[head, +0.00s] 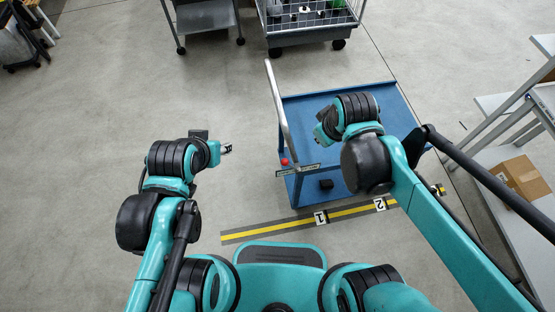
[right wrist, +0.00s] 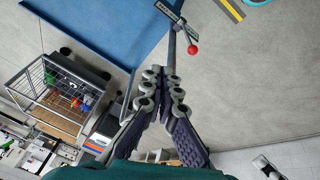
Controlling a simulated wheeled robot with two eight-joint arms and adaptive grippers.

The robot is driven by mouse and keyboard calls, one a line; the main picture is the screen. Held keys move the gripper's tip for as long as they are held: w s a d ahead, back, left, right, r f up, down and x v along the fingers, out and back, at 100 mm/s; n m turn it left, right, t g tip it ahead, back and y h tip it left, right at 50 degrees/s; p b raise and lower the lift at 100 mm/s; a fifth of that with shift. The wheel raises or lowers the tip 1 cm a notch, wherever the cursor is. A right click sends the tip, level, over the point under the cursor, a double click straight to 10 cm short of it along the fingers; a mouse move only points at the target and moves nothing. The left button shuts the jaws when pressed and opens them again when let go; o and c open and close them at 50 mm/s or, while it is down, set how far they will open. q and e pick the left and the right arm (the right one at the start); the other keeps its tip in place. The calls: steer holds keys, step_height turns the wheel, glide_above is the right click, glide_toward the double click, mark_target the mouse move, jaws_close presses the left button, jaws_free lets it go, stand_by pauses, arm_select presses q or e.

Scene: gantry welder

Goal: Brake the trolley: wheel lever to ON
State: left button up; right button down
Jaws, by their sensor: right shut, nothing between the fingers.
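The blue trolley (head: 300,108) stands in front of me, with a grey push handle (head: 279,105) on its left side. The red-knobbed lever (head: 284,161) is at its near left corner, beside a label plate (head: 298,171). In the right wrist view, the red knob (right wrist: 193,49) shows on a thin stem beside the label plate (right wrist: 176,18); its lettering is too small to read. My right gripper (right wrist: 163,73) is shut and empty, apart from the knob. In the head view my right wrist hides its fingers above the trolley. My left gripper (head: 227,149) is left of the trolley; its jaws are unclear.
A wire-basket cart (head: 308,30) and a grey cart (head: 205,17) stand behind. A cardboard box (head: 521,178) lies on a bench at right. A yellow floor strip (head: 270,228) with number markers runs in front. The floor at left is free.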

mark_target(290, 166)
steer(key=w+a+f+n+g, duration=0.2)
steer(key=a+f+n+g, duration=0.1)
steer(key=a+f+n, duration=0.8)
steer(key=a+f, duration=0.1)
steer(key=a, duration=0.3)
steer(key=shift+w+a+g+h, duration=0.3)
steer(key=shift+a+h, duration=0.05)
steer(key=shift+h, duration=0.05)
steer(key=shift+f, duration=0.1)
step_height(290, 166, down, 10)
steer(key=b, duration=0.5)
steer(key=d, duration=0.1)
steer(key=d+r, duration=0.1)
steer(key=w+d, duration=0.1)
steer(key=shift+d+r, duration=0.2)
steer(key=shift+d, duration=0.1)
